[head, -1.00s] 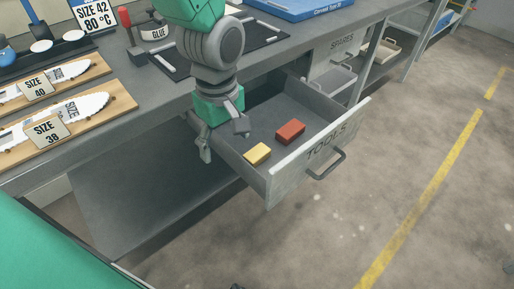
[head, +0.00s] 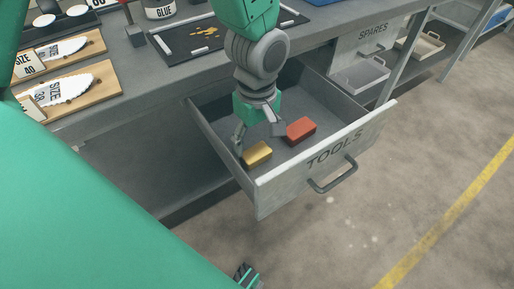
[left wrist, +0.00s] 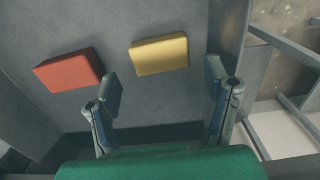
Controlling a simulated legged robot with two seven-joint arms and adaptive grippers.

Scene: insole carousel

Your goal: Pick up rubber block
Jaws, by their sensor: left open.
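A yellow block (head: 257,153) and a red block (head: 301,130) lie apart on the floor of the open tools drawer (head: 330,150). I cannot tell by look which is rubber. My left gripper (head: 259,137) points down inside the drawer, open and empty, with its fingers close to the yellow block. In the left wrist view, the yellow block (left wrist: 159,55) lies ahead of the gap between the open fingers of the left gripper (left wrist: 165,88). The red block (left wrist: 69,71) lies to the left, beyond the left finger.
The drawer's front panel and side walls stand around the blocks. The workbench (head: 140,75) above carries a black tray (head: 200,37), a glue pot (head: 160,9) and insole boards (head: 75,90). A spares drawer (head: 360,75) is at the right. Floor is clear in front.

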